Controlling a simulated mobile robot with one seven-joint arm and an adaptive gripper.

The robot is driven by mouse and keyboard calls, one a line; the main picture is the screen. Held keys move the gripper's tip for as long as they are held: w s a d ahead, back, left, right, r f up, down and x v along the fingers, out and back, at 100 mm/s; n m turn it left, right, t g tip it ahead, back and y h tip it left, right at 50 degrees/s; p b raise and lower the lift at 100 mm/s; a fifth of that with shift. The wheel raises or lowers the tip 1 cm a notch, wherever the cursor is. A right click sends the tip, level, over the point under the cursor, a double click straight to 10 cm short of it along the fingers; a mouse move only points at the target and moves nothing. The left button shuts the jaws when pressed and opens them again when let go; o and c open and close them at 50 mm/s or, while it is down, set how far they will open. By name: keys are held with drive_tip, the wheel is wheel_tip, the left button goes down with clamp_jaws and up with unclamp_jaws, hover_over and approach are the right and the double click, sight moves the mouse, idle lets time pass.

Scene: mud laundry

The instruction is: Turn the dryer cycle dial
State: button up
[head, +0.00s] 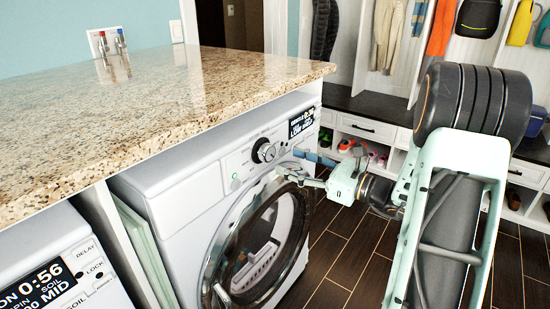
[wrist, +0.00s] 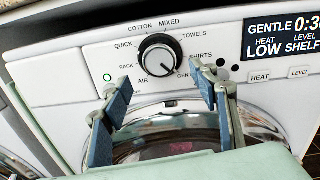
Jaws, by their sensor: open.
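The dryer cycle dial (head: 264,150) is a round black knob with a silver face on the white dryer's control panel. In the wrist view the dial (wrist: 159,58) is ringed by cycle names, and its mark points to the lower right, toward GENTLE. My gripper (head: 289,163) is in front of the panel, a little right of and below the dial in the head view. In the wrist view my gripper (wrist: 158,88) is open and empty, its two blue-padded fingers apart below the dial, not around it. Contact with the panel cannot be told.
The dryer's display (wrist: 283,37) reads GENTLE and LOW. The round dryer door (head: 262,240) lies below the panel. A granite counter (head: 150,110) overhangs the machines. Another machine (head: 60,270) stands at lower left. Wooden floor (head: 340,255) is open at right.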

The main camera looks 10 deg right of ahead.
sight(271, 154)
drive_tip(key=x, duration=0.6)
drive_tip(key=shift+w, duration=0.1)
drive_tip(key=shift+c, duration=0.3)
drive_tip(key=c, duration=1.1)
drive_tip(key=shift+b, duration=0.3)
drive_tip(key=shift+f, duration=0.1)
drive_tip(key=n+b, duration=0.3)
drive_tip(key=b, duration=0.1)
drive_tip(key=shift+f+n, duration=0.15)
drive_tip(key=shift+n, duration=0.15)
drive_tip(key=n+b, duration=0.3)
drive_tip(key=b, duration=0.1)
drive_tip(key=shift+r+n+b, duration=0.2)
drive_tip(key=shift+n+b, duration=0.15)
drive_tip(key=shift+n, duration=0.05)
drive_tip(key=shift+r, duration=0.1)
